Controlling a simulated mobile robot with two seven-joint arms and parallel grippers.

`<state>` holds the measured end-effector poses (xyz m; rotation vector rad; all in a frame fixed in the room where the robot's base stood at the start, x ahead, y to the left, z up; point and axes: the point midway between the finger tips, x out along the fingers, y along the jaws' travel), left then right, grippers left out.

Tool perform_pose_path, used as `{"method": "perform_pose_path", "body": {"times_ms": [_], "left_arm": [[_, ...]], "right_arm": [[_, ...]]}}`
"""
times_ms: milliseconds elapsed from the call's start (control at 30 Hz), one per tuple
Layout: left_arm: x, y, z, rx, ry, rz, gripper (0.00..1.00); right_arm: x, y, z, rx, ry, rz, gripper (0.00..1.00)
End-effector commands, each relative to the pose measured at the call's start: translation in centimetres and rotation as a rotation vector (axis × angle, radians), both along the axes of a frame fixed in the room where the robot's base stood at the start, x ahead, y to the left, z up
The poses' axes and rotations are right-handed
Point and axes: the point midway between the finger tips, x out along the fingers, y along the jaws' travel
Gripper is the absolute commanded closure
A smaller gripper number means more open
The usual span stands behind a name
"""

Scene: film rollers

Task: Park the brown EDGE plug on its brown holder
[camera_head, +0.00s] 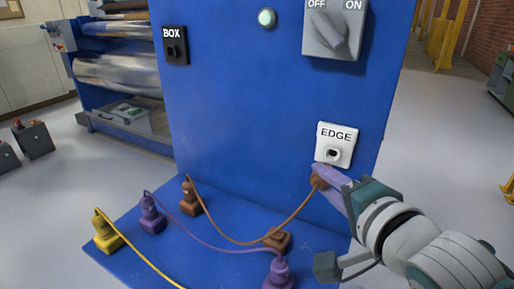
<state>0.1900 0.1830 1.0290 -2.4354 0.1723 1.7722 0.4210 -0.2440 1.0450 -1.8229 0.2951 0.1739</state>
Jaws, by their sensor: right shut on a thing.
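My right gripper (324,179) comes in from the right. It is shut on the brown EDGE plug (319,183), which is mostly hidden by the purple fingers. The plug is in the air just below and left of the white EDGE socket (335,146), apart from it; the socket's opening is visible. A brown cord (299,211) hangs from the plug and runs left to a brown upright connector (190,198). The low brown holder (278,238) sits on the blue base, below and left of the gripper, with no plug seen standing on it. My left gripper is not in view.
A purple plug on a purple block (280,273) stands just in front of the brown holder. Purple (152,214) and yellow (106,234) connectors stand at left, their cords crossing the base. The blue panel (245,110) rises behind, with a BOX socket (175,46) and OFF/ON switch (333,29).

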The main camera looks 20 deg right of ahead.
Motion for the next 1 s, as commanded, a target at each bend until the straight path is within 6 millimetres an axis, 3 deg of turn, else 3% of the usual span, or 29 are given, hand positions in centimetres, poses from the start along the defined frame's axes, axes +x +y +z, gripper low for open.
{"method": "perform_pose_path", "body": {"times_ms": [367, 567, 767, 900, 1000], "left_arm": [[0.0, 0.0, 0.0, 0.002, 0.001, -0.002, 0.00], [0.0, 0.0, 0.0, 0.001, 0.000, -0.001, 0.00], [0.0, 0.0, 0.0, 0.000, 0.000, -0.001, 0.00], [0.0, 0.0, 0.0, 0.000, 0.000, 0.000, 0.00], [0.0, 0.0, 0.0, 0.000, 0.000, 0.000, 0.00]], "right_arm": [[0.0, 0.0, 0.0, 0.004, 0.002, -0.004, 1.00], [1.5, -1.0, -1.4, 0.151, 0.107, -0.121, 1.00], [3.6, -1.5, -3.7, 0.612, 0.334, -0.374, 1.00], [4.6, -0.2, -5.1, 1.052, 0.458, -0.533, 1.00], [5.1, 1.2, -5.3, 1.278, 0.486, -0.585, 1.00]]}}
